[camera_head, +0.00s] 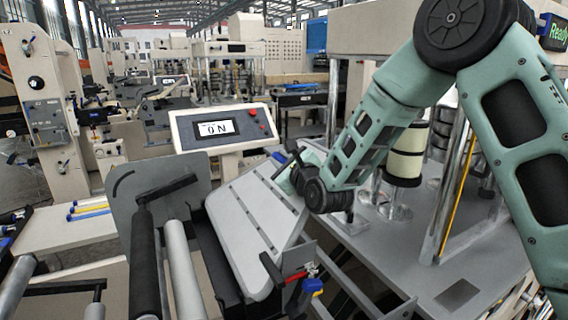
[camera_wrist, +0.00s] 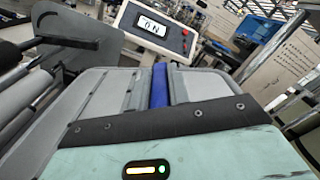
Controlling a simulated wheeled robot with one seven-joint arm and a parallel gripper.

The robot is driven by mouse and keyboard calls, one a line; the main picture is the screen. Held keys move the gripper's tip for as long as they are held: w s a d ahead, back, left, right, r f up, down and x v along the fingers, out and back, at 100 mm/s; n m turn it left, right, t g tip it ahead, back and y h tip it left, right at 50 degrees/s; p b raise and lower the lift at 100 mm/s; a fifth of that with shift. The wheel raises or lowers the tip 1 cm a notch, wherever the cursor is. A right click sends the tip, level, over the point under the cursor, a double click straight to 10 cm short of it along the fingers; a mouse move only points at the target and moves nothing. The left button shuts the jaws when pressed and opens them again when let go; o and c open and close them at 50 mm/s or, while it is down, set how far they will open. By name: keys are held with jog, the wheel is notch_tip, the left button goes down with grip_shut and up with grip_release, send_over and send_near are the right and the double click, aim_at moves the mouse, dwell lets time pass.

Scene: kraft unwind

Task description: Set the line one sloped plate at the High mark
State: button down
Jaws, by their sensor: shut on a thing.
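The sloped plate (camera_head: 245,222) is a light grey tilted panel with slots, left of my arm in the head view. In the wrist view the plate (camera_wrist: 105,95) lies just beyond my gripper, with a blue strip (camera_wrist: 160,86) at its middle. My gripper (camera_head: 290,178) is at the plate's upper right edge, shut, apparently on that edge. Its fingertips and the exact hold are hidden by the gripper body. A black lever (camera_head: 270,268) with red and blue parts sits at the plate's lower right side. I cannot make out the High mark in either view.
A control panel (camera_head: 224,128) reading "ON" stands behind the plate; it also shows in the wrist view (camera_wrist: 156,28). Black and grey rollers (camera_head: 147,262) lie to the left. A grey machine bed (camera_head: 400,250) with posts and a cream roll (camera_head: 404,155) crowds the right.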

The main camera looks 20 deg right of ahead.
jog(key=shift+s+a+r+n, duration=0.2)
jog(key=shift+a+r+n, duration=0.3)
jog(key=shift+a+r, duration=0.3)
jog(key=shift+f, duration=0.1)
jog(key=c, duration=1.3)
grip_release()
jog(key=shift+s+d+b, duration=0.55)
jog(key=shift+s+b, duration=1.5)
jog(key=shift+s, duration=0.8)
jog(key=shift+s+d+b, duration=0.6)
jog(key=shift+s+b, duration=1.5)
jog(key=shift+s, duration=0.75)
jog(key=shift+s+d+b, duration=0.55)
jog(key=shift+s+b, duration=1.5)
jog(key=shift+s, duration=0.8)
